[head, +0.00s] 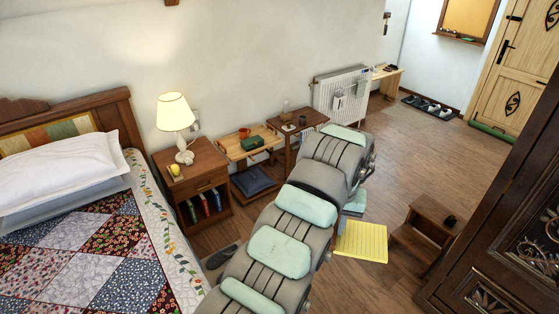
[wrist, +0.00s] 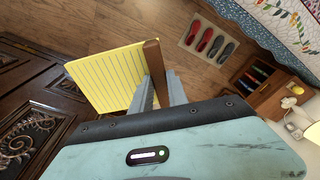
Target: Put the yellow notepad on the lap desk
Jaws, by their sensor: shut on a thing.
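The yellow notepad (head: 361,243) has ruled lines and hangs over the floor right of my arm, near the low wooden stool. In the wrist view the notepad (wrist: 105,78) has a brown strip along one edge. My gripper (wrist: 158,88) is shut on that strip, one finger on each side. In the head view my arm hides most of the gripper. What looks like the lap desk (head: 235,151) is a light wooden tray between the nightstand and the small side table. An orange mug (head: 244,133) and a green box (head: 252,143) are on it. The notepad is well apart from it.
A nightstand (head: 190,160) with a lamp (head: 175,112) stands by the bed. A side table (head: 291,139) is right of the lap desk. The wooden stool (head: 427,234) and dark armoire (head: 505,235) stand at the right. Open floor lies toward the door.

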